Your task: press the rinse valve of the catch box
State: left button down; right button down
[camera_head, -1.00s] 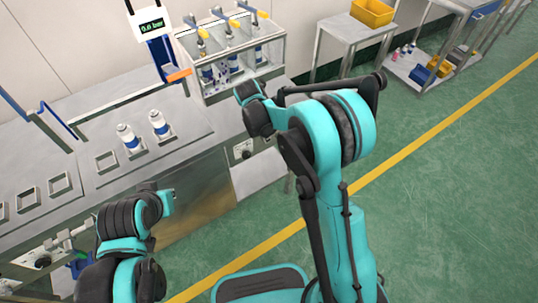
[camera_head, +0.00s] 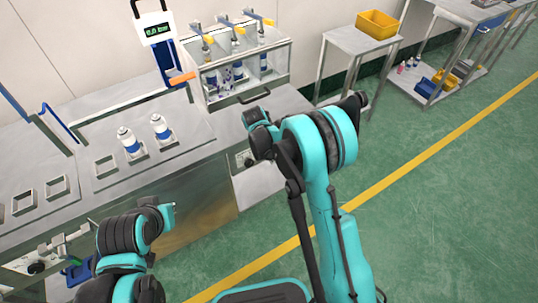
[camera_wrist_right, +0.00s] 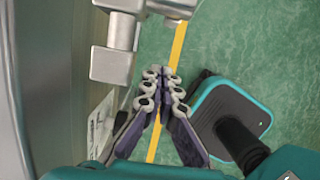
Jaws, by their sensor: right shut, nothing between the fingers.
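The clear-walled catch box (camera_head: 276,75) stands on the grey bench at the back, with bottles inside and several yellow-handled levers (camera_head: 245,25) on top. I cannot tell which part is its rinse valve. My right arm reaches up in front of the box's right end; its gripper is hidden in the head view. In the right wrist view my right gripper (camera_wrist_right: 161,85) is shut and empty, pointing down over the floor. Metal cylindrical fittings (camera_wrist_right: 112,65) are close by at upper left, apart from the fingertips. My left arm is at lower left; its gripper does not show.
A display on a blue post (camera_head: 157,30) is left of the box. A side table with a yellow bin (camera_head: 377,23) is at back right. The green floor at right is clear.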

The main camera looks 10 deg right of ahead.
jog(key=d, duration=0.1)
jog(key=w+d+f+b, duration=0.1)
jog(key=d, duration=0.1)
jog(key=d+f+b, duration=0.1)
jog(key=shift+w+d+f, duration=0.2)
jog(key=shift+w, duration=0.1)
jog(key=shift+w, duration=0.1)
